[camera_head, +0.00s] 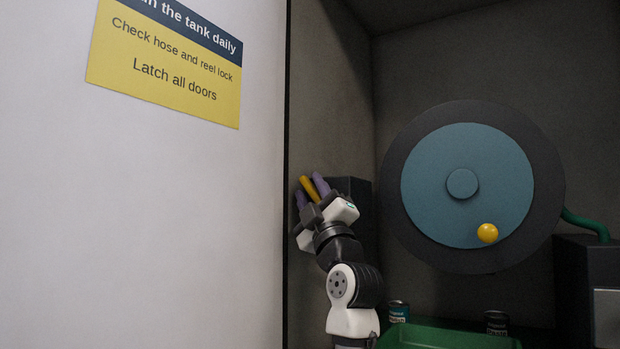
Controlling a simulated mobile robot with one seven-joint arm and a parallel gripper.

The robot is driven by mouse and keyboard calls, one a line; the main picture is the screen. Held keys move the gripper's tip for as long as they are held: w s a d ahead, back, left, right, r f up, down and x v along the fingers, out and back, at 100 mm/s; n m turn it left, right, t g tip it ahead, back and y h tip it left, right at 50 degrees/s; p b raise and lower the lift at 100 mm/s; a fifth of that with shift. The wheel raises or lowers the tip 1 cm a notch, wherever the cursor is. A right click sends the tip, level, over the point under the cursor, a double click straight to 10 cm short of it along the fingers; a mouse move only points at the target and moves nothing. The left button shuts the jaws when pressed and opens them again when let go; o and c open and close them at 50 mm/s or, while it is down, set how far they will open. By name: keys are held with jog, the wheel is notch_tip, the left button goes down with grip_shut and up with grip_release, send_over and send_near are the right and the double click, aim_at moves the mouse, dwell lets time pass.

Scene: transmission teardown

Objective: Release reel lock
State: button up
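The yellow lever (308,187), which looks like the reel lock handle, stands at the left side of the compartment by a dark box (352,192). My gripper (310,188) is raised at it, with one purple finger on each side of the lever. The lever's lower part is hidden behind the gripper. I cannot tell whether both fingers press on it. The hose reel (425,195) has a dark rim, a teal face and a yellow knob (487,233) at its lower right.
A white panel (150,230) with a yellow sign (165,62) fills the left, its edge close to my gripper. Below the reel are a green tray (450,338) and two small cans (398,311). A green hose (585,225) and dark box (585,270) stand right.

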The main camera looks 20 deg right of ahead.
jog(key=shift+w+r, duration=0.3)
jog(key=shift+w, duration=0.05)
grip_shut()
